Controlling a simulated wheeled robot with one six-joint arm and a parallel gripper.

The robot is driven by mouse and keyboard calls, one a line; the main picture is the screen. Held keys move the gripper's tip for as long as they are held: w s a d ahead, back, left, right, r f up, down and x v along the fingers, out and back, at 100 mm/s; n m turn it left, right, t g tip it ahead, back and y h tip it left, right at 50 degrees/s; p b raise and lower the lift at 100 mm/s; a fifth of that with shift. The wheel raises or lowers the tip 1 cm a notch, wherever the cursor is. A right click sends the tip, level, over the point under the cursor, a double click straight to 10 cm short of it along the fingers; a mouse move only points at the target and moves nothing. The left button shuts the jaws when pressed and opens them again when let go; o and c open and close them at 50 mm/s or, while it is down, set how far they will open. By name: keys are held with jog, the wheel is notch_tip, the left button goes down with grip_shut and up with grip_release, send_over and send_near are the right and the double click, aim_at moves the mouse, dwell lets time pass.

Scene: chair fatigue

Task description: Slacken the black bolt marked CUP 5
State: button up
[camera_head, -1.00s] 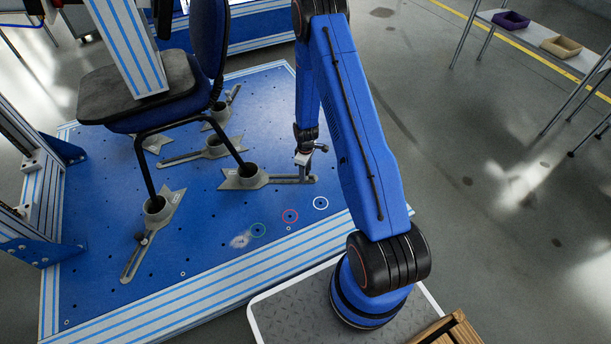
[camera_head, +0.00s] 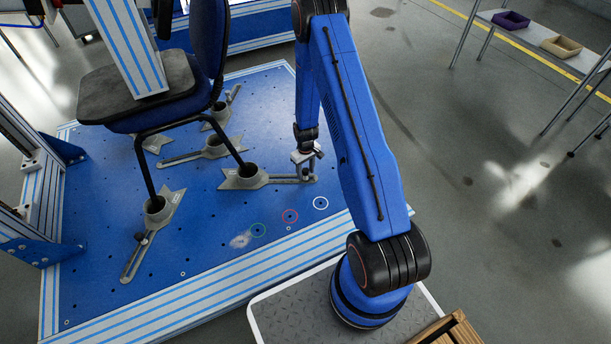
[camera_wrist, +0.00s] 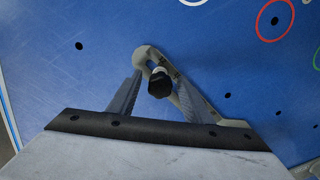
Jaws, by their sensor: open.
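A black bolt (camera_wrist: 159,84) stands in the slotted grey arm (camera_wrist: 196,104) of a cup in the wrist view. The marking on this grey arm is too small to read, so I cannot tell from it whether this is CUP 5. The cup (camera_head: 245,177) itself holds a chair leg in the head view. My gripper (camera_head: 306,164) is over the outer end of the slotted arm. In the wrist view my gripper (camera_wrist: 157,82) is open, with one finger on each side of the bolt head. I cannot see contact with the bolt.
The blue base plate (camera_head: 215,245) has small holes and green, red (camera_head: 290,216) and white (camera_head: 320,203) rings. Other cups (camera_head: 155,206) with slotted arms hold the other chair legs. The blue chair (camera_head: 150,110) and a striped frame post (camera_head: 127,45) stand to the left.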

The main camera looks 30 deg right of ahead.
jog(key=shift+m, duration=1.1)
jog(key=m, duration=0.2)
jog(key=shift+m, duration=1)
jog(key=shift+m, duration=2.1)
jog(key=shift+c, duration=0.3)
jog(key=c, duration=0.6)
jog(key=shift+o, duration=0.2)
